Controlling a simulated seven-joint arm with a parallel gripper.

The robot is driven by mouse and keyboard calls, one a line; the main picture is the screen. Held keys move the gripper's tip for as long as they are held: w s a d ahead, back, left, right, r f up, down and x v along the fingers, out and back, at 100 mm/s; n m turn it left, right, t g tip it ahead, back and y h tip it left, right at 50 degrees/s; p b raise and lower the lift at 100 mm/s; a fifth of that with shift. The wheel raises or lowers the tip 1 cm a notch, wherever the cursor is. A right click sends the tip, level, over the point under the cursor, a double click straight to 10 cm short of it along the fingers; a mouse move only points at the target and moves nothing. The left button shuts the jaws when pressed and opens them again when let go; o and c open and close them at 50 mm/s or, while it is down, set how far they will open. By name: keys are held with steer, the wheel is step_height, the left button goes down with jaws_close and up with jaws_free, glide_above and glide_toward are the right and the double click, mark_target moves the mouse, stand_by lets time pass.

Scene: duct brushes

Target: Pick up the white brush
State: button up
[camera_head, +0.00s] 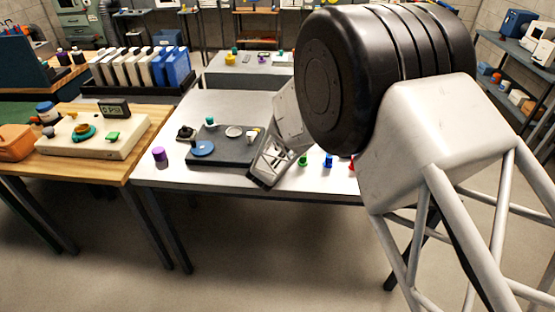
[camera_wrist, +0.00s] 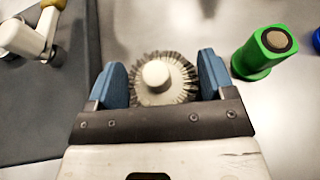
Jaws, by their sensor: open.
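The white brush (camera_wrist: 155,74) shows in the wrist view as a pale round knob ringed by grey bristles. It sits between the two blue fingers of my gripper (camera_wrist: 161,80), which are open, one on each side. The bristle edges lie close to both fingers; I cannot tell whether they touch. In the head view my gripper (camera_head: 268,165) is at the right edge of the dark board, low over the table, and the white brush is hidden behind it.
A green brush (camera_wrist: 264,52) stands just right of my fingers. Blue (camera_head: 328,161) and red (camera_head: 351,164) pieces stand further right. The dark board (camera_head: 222,158) with a blue disc and a white fixture (camera_wrist: 28,38) lies left. A purple piece (camera_head: 159,154) stands at the table's left.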

stand_by(0.5)
steer(key=c, duration=1)
steer(key=shift+r, duration=0.15)
steer(key=shift+r, duration=1.55)
steer(key=shift+s+d+r, duration=0.1)
steer(key=shift+s+r, duration=0.05)
steer(key=shift+s, duration=0.2)
steer(key=s+d, duration=0.1)
steer(key=s, duration=0.3)
steer(key=s+d+r, duration=0.1)
steer(key=s+d, duration=0.1)
steer(key=s, duration=0.3)
steer(key=s+d, duration=0.1)
steer(key=s, duration=0.4)
steer(key=shift+s+d+r, duration=0.15)
steer(key=shift+s+d, duration=0.1)
steer(key=shift+d, duration=0.15)
